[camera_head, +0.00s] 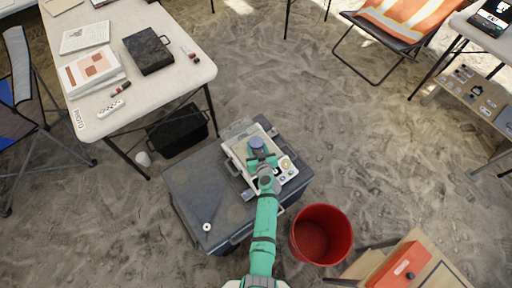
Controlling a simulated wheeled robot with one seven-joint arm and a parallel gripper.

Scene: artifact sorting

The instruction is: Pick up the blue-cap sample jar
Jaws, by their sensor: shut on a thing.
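The blue-cap sample jar (256,143) shows as a small round bluish-grey cap at the end of my arm. It is over a pale tray (233,148) on top of a large grey case (190,185). My gripper (259,155) is shut on the jar, seen from above and partly covering it. The jar's body is hidden, so I cannot tell whether it touches the tray. Small round items (287,164) lie in the tray's right part, beside my gripper.
A red bucket (337,235) stands on the sand right of the case. A white table (180,75) with papers and a black box (148,51) is at upper left. A wooden stand with an orange box (398,265) is at lower right. Open sand lies in the upper middle.

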